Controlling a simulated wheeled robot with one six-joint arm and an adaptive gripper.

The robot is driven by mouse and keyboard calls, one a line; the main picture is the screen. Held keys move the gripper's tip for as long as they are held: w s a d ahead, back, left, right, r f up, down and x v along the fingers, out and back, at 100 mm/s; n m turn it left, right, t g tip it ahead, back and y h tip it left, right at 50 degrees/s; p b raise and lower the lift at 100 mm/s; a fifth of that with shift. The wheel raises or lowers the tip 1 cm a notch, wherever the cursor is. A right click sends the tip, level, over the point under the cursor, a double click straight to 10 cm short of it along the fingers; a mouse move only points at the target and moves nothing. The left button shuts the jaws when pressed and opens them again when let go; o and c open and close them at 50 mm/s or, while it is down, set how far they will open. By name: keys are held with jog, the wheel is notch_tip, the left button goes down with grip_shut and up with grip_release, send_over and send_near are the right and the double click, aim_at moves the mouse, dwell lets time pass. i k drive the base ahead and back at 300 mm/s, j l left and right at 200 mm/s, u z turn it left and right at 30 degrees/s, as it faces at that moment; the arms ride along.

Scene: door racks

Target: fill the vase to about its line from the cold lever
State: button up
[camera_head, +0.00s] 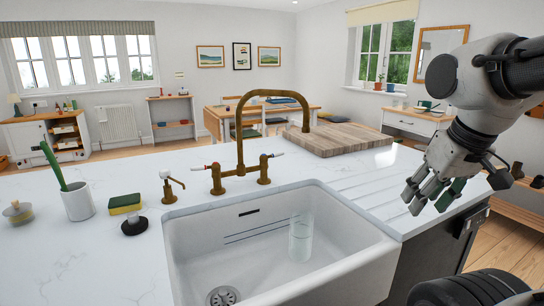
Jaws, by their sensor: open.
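A clear glass vase (300,240) stands upright inside the white sink (345,270), near its right back side. Its fill line and any water in it are too faint to tell. A brass bridge tap (241,140) stands behind the sink, its spout arching right and ending above the vase. No stream shows below the spout. The tap's left lever (205,168) has a reddish mark; the right lever (276,156) has a pale handle, its colour mark too small to tell. My gripper (432,200) is open and empty, right of the sink and apart from tap and vase.
A wooden board (335,139) lies behind the tap on the right. The drainer grooves are clear.

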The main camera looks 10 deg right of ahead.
aim_at(264, 158)
jog(key=i+l+u, duration=0.2)
jog(key=l, duration=0.2)
jog(key=l+u, duration=0.2)
jog(key=l, duration=0.2)
jog(key=i+l+u, duration=0.2)
jog(key=l, duration=0.2)
jog(key=k, duration=0.1)
